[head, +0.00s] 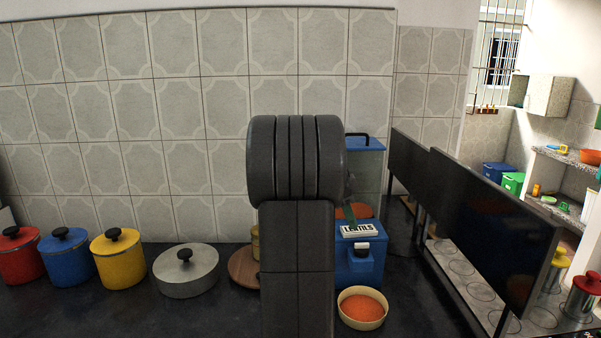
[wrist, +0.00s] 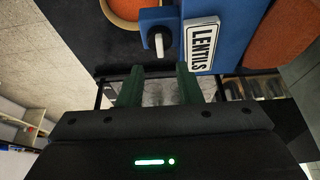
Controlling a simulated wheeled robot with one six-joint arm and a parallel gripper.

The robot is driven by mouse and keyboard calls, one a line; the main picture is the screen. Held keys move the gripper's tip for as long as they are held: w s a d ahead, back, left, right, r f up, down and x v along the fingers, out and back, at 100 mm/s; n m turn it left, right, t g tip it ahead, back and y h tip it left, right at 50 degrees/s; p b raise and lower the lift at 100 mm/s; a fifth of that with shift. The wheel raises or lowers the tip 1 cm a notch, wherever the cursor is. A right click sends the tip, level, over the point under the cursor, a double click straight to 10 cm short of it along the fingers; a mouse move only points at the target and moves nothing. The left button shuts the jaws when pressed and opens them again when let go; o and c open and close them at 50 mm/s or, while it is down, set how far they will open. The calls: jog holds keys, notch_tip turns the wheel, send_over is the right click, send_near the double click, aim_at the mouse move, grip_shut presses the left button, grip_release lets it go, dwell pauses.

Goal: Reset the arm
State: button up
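My arm rises in the middle of the head view and hides most of my gripper. In the wrist view my gripper (wrist: 160,80) shows two green fingers spread apart with nothing between them. Just beyond the fingertips is the knob (wrist: 158,40) of a blue dispenser (wrist: 225,30) labelled LENTILS; I cannot tell whether the fingers touch it. In the head view the dispenser (head: 358,268) stands right of my arm, with orange lentils inside. A bowl (head: 362,325) of orange lentils sits in front of it on the dark counter.
Red (head: 20,262), blue (head: 68,262) and yellow (head: 118,265) lidded pots and a grey lidded pan (head: 186,275) stand at left. A round wooden board (head: 240,268) is partly behind my arm. Dark panels (head: 480,215) stand at right before a rack. Counter is clear at front left.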

aim_at(362, 244)
jog(key=x, duration=0.7)
jog(key=shift+d, duration=0.1)
jog(key=shift+d+f, duration=0.1)
jog(key=shift+f, duration=0.2)
jog(key=n, duration=0.2)
jog(key=n+t, duration=0.1)
jog(key=n, duration=0.1)
jog(key=n+t, duration=0.1)
jog(key=n, duration=0.1)
jog(key=shift+s+r+y+p, duration=0.15)
jog(key=shift+s+y+p, duration=0.15)
jog(key=shift+s+p, duration=0.1)
jog(key=n+p, duration=0.1)
jog(key=n, duration=0.1)
jog(key=n+t+y+p, duration=0.1)
jog(key=n+p, duration=0.1)
jog(key=n, duration=0.1)
jog(key=shift+s+d+t+y, duration=0.1)
jog(key=shift+d+t+y, duration=0.15)
jog(key=shift+t+y, duration=0.05)
jog(key=shift+n, duration=0.5)
jog(key=shift+f, duration=0.2)
